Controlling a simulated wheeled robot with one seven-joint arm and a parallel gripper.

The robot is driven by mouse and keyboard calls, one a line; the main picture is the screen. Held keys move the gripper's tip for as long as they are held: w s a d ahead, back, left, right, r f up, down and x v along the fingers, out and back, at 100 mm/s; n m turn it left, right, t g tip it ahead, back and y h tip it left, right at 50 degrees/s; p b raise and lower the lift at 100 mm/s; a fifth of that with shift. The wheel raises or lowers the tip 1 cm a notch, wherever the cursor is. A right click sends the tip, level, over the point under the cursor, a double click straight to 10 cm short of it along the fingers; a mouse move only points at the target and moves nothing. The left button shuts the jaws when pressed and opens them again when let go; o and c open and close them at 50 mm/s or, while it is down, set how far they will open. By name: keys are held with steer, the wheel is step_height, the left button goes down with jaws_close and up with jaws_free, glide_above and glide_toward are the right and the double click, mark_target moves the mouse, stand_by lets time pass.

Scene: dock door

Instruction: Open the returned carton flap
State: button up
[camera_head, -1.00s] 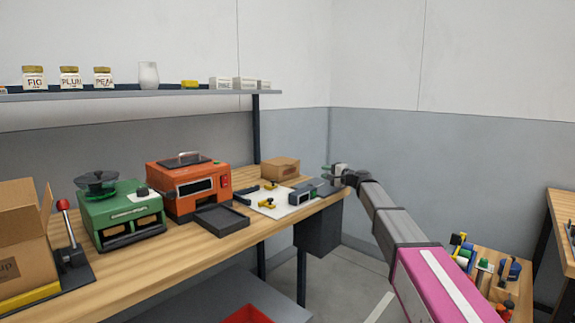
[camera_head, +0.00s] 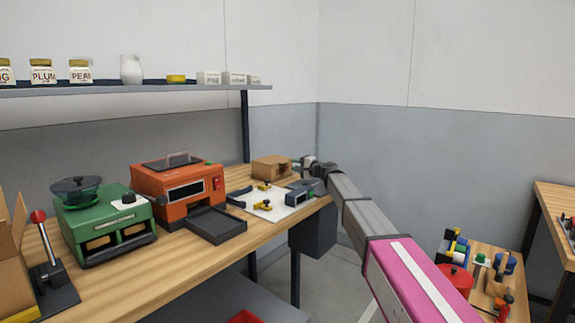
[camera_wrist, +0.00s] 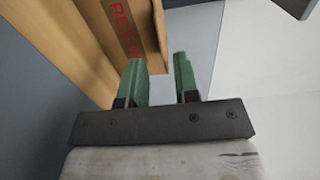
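A small brown carton (camera_head: 268,167) sits at the far right end of the wooden bench in the head view. In the wrist view, a brown carton with red lettering (camera_wrist: 128,40), partly cut off, fills the upper left. Its tan edge panel (camera_wrist: 158,28) stands just beyond my left fingertip. My gripper (camera_wrist: 161,75) has two green fingers set apart, with nothing visible between them. In the head view, my gripper (camera_head: 306,162) is just right of the small carton, too small to make out the fingers. I cannot tell whether a finger touches the carton.
A white sheet with yellow clamps (camera_head: 266,205) and a grey device (camera_head: 302,192) lie in front of the small carton. An orange machine (camera_head: 180,190) and a green machine (camera_head: 103,215) stand to the left. A shelf (camera_head: 150,90) runs above.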

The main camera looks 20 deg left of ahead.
steer(key=x, duration=0.5)
jaws_close()
